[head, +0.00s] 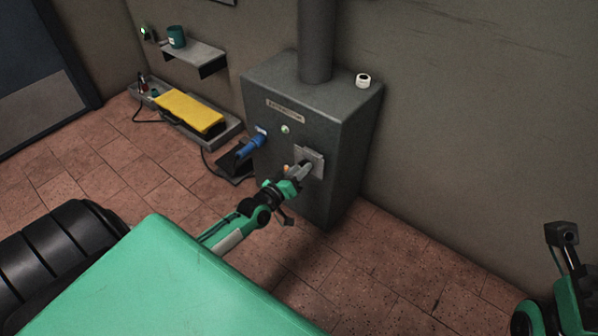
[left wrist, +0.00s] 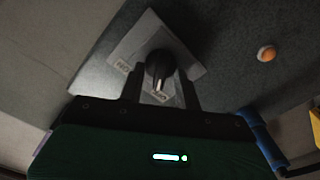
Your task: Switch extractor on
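The extractor (head: 270,158) is a dark grey box with a pipe on top, a name label and a small pale lamp (head: 285,129). A light metal switch plate (head: 317,158) is on its front; in the left wrist view the plate (left wrist: 190,62) carries a black rotary knob (left wrist: 160,66) and small labels, one beside the knob and one below it. My left gripper (head: 300,170) is at the plate. In the left wrist view its fingers (left wrist: 161,84) stand open on either side of the knob, with gaps visible. My right gripper (head: 562,235) is at the right edge, far from the extractor.
A blue handle (head: 250,147) sticks out left of the plate. An orange round piece (left wrist: 266,54) shows on the dark face. A yellow case (head: 190,110) lies on a low grey ledge. A shelf (head: 197,54) holds a teal cup. A white roll (head: 362,80) sits on the box.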

